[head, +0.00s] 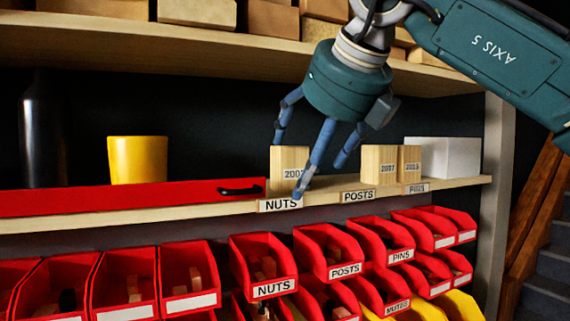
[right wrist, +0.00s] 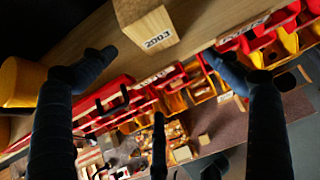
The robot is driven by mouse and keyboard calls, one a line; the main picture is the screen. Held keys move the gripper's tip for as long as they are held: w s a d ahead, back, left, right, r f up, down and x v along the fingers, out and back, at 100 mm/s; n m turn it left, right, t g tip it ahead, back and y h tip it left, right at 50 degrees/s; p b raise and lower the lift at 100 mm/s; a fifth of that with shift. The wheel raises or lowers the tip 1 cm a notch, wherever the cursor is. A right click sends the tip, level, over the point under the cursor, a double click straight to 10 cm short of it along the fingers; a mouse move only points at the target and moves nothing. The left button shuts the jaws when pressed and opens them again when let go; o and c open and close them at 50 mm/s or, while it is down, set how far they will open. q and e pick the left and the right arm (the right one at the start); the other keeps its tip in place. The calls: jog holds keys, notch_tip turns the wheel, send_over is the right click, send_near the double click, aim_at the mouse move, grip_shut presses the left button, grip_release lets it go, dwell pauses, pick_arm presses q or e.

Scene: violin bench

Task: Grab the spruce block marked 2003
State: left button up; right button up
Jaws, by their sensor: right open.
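The pale spruce block marked 2003 (head: 285,158) stands upright on the middle shelf above the NUTS label, its last digit partly covered by a finger in the head view. It also shows at the top of the right wrist view (right wrist: 146,22), where 2003 is readable. My right gripper (head: 308,165) is open, with its blue fingers spread around and in front of the block. In the right wrist view the block lies between the two outer fingers (right wrist: 163,68), toward their tips, and nothing is gripped. My left gripper is not in view.
Two other marked blocks, one reading 2007 (head: 379,164) and a narrower one (head: 409,165), stand to the right, beside a white box (head: 446,157). A red box with a black handle (head: 130,198) and a yellow cup (head: 138,160) are left. Red bins (head: 263,266) hang below; another shelf (head: 180,45) is above.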

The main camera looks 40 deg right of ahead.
aim_at(289, 149)
jog(key=w, duration=0.1)
jog(key=w+d+p, duration=0.1)
jog(key=w, duration=0.1)
jog(key=shift+w+d+r, duration=0.1)
jog(key=shift+w+r, duration=0.05)
jog(key=shift+w, duration=0.05)
jog(key=shift+w+d+p, duration=0.15)
jog(key=shift+w+p, duration=0.15)
jog(key=shift+w, duration=0.05)
jog(key=w+p, duration=0.1)
jog(key=w+d+p, duration=0.1)
jog(key=w, duration=0.1)
jog(key=w+p, duration=0.1)
jog(key=w, duration=0.1)
jog(key=shift+d+f, duration=0.2)
jog(key=shift+d, duration=0.2)
jog(key=shift+w+d+f+p, duration=0.15)
jog(key=shift+w+f+p, duration=0.15)
jog(key=shift+f, duration=0.1)
jog(key=shift+s, duration=0.1)
jog(key=shift+c, duration=0.3)
jog(key=shift+s, duration=0.1)
jog(key=c, duration=1.3)
